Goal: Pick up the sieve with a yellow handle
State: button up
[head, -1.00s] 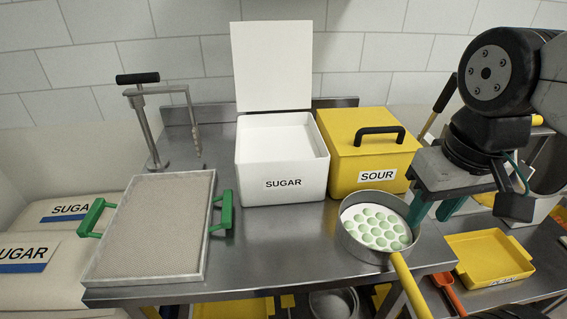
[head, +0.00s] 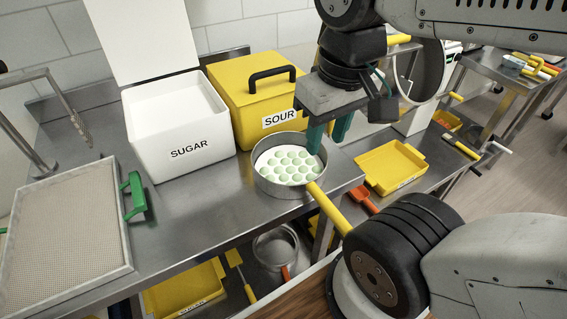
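The sieve is a round metal pan with a yellow handle (head: 330,208). Its pan (head: 268,185) sits at the right front corner of the steel table and holds several pale green round pieces. The handle points toward the lower right, past the table edge. My gripper (head: 330,140) points down with two teal fingers apart and nothing seen between them. It appears at the right rear rim of the pan, away from the handle. The left finger overlaps the rim in the picture; I cannot tell whether it touches. The handle's far end is hidden by my arm.
A yellow SOUR box (head: 240,100) and an open white SUGAR box (head: 180,125) stand behind the sieve. A mesh tray with green handles (head: 134,195) lies left. A yellow tray (head: 393,165) lies on a lower surface to the right. The table's front middle (head: 185,215) is clear.

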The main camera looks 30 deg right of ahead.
aim_at(282, 168)
jog(key=k, duration=1.3)
jog(key=z, duration=0.05)
jog(key=i, duration=0.7)
jog(key=z, duration=0.6)
